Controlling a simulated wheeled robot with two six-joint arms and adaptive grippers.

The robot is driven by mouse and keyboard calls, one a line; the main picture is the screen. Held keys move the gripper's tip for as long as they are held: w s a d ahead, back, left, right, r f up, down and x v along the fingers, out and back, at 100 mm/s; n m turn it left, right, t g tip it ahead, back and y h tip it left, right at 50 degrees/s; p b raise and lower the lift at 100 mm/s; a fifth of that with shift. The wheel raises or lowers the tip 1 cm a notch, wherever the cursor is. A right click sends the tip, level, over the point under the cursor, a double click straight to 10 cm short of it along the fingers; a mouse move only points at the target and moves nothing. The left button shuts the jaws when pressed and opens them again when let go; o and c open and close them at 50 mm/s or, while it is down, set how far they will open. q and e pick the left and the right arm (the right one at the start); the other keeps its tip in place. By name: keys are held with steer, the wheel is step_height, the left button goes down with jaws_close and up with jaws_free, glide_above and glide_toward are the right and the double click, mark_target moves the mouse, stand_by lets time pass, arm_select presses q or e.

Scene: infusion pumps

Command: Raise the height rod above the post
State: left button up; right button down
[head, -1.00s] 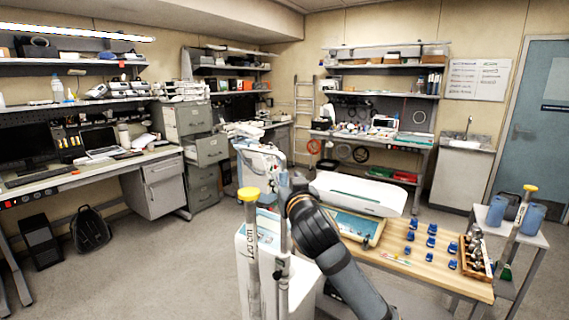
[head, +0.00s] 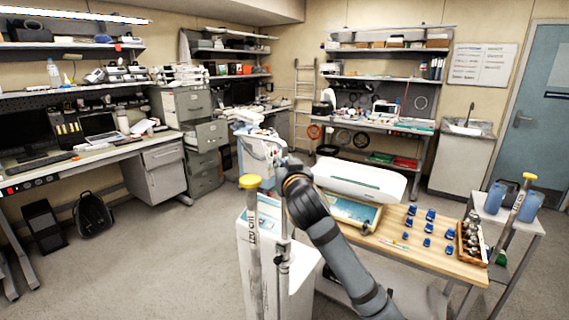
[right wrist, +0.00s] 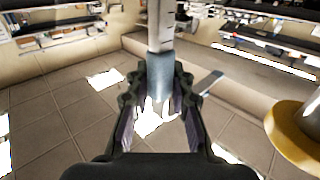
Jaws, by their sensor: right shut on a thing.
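My right gripper (right wrist: 160,105) is shut around the grey-blue lower sleeve of the height rod (right wrist: 160,75), which stands upright between its fingers. Above the sleeve, the rod continues as a pale tube with dark marks (right wrist: 161,25). In the head view, my right gripper (head: 283,164) is small and partly hidden by its own dark wrist. The slim metal post (head: 285,228) stands below it, with a dark clamp partway down. Where the rod meets the post is hidden by my wrist. My left gripper is not in view.
A yellow-capped pole (head: 252,235) stands close left of the post; its yellow cap (right wrist: 300,135) also fills the right of the wrist view.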

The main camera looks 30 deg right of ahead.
mark_target(285, 152)
step_height(285, 152, up, 4)
steer(key=p, duration=0.2)
steer(key=shift+w+f+p, duration=0.15)
steer(key=shift+f+p, duration=0.1)
steer(key=shift+p, duration=0.1)
steer(key=shift+f, duration=0.15)
steer(key=c, duration=1.5)
jaws_free()
steer(key=shift+c, duration=0.2)
steer(key=o, duration=0.4)
steer(key=shift+s+a, duration=0.1)
steer(key=shift+s, duration=0.25)
steer(key=shift+w, duration=0.2)
steer(key=v, duration=0.7)
steer(key=shift+s, duration=0.3)
